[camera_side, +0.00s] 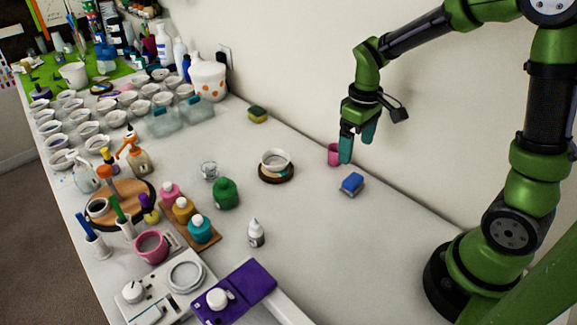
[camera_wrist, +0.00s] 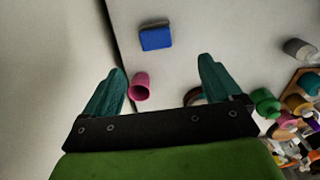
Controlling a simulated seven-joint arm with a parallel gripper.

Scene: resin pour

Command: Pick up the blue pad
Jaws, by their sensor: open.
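The blue pad (camera_side: 352,184) lies on the white table near the wall in the side view, in front of my arm's base. In the wrist view the blue pad (camera_wrist: 156,37) is near the top, beyond my fingertips and roughly between their lines. My gripper (camera_side: 357,150) hangs above the table, to the upper left of the pad in the side view, with teal fingers. In the wrist view my gripper (camera_wrist: 163,66) is open with nothing between the fingers. The pad is apart from both fingers and fully visible.
A pink cup (camera_side: 334,155) stands close to my fingers by the wall; it also shows beside the left finger in the wrist view (camera_wrist: 139,86). A white bowl on a dark coaster (camera_side: 276,174) stands to the left. Table around the pad is clear. Bottles and jars crowd the left.

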